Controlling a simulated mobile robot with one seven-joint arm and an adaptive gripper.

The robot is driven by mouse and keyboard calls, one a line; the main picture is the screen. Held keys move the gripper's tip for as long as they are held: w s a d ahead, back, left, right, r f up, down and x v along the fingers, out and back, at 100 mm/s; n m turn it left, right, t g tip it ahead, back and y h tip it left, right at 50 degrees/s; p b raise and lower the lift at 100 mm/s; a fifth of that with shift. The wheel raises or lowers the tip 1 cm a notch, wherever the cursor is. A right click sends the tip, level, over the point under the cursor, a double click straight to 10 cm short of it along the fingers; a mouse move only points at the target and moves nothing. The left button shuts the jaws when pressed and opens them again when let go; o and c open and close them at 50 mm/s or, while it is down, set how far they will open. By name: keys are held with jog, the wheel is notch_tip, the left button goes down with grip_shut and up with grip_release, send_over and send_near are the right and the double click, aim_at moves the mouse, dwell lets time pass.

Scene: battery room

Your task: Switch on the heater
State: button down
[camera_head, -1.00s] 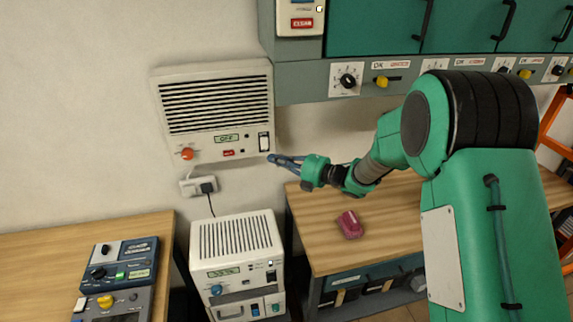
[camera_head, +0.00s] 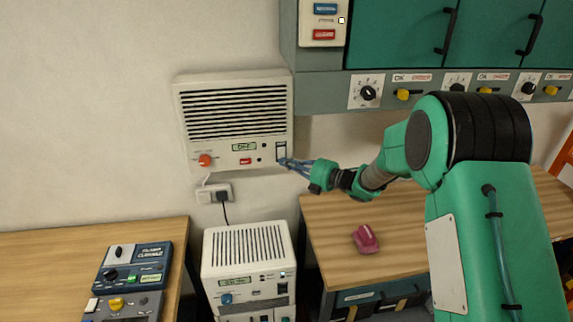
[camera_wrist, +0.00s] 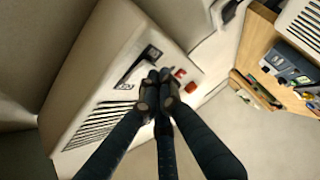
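The heater is most likely the white slatted wall unit (camera_head: 236,108) in the head view. Its small green display (camera_head: 244,147) reads OFF. A dark-framed rocker switch (camera_head: 281,151) sits at the right end of its panel, and an orange-red knob (camera_head: 205,160) at the left end. My gripper (camera_head: 287,162) is at the lower edge of the switch; I cannot tell whether it touches. In the wrist view the fingertips (camera_wrist: 157,77) are together with nothing between them, over the unit's panel (camera_wrist: 90,75). They hide part of the panel.
A wall socket (camera_head: 214,193) with a plug and cord is below the unit. A second white slatted device (camera_head: 247,245) stands under it. Green cabinets (camera_head: 400,30) overhang at the upper right. A pink object (camera_head: 365,239) lies on the right wooden table (camera_head: 325,215). Instruments (camera_head: 135,265) stand on the left.

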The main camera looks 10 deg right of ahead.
jog(key=shift+w+f+b, duration=0.4)
jog(key=shift+w+b, duration=0.05)
jog(key=shift+r, duration=0.2)
jog(key=shift+s, duration=0.1)
jog(key=s+d+f, duration=0.1)
jog(key=s+d, duration=0.6)
jog(key=s, duration=0.4)
jog(key=shift+f+p, duration=0.25)
jog(key=shift+p, duration=0.2)
